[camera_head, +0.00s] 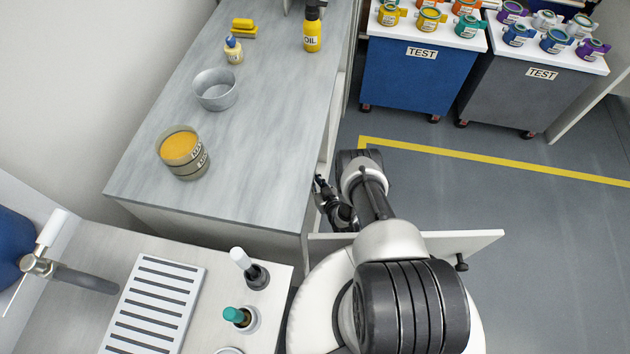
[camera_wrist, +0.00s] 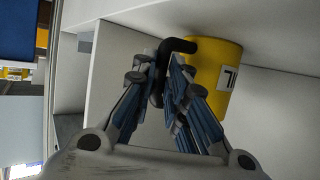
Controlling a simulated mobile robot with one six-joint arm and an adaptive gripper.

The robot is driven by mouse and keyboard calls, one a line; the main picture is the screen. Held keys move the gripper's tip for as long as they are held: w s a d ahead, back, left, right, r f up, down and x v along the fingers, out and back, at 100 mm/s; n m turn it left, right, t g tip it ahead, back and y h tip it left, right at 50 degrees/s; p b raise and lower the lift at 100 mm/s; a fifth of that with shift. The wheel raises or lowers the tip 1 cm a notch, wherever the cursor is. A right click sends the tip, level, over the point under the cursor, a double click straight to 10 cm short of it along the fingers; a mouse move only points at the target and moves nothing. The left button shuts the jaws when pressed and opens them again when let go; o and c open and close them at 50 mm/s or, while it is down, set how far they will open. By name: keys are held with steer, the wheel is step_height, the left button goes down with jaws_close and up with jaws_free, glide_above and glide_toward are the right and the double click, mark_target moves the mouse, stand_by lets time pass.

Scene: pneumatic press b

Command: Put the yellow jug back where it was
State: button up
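The yellow jug (camera_wrist: 217,75) shows in the wrist view, with a black handle (camera_wrist: 181,46) and a white label with dark marks on its right. The fingertips partly cover the handle. In the head view my gripper (camera_head: 325,195) is low at the right side of the grey bench, and the jug is hidden there.
The grey bench (camera_head: 270,140) bears a yellow oil bottle (camera_head: 312,32), a metal bowl (camera_head: 216,90) and an orange-filled container (camera_head: 183,152). A pale panel (camera_head: 470,243) sticks out beside my arm. Two carts with cans stand behind. The floor on the right is clear.

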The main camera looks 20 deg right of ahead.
steer(key=o, duration=0.4)
steer(key=shift+r, duration=0.1)
steer(key=shift+s+r, duration=0.2)
steer(key=p+v, duration=0.3)
steer(key=v, duration=0.4)
stand_by(0.4)
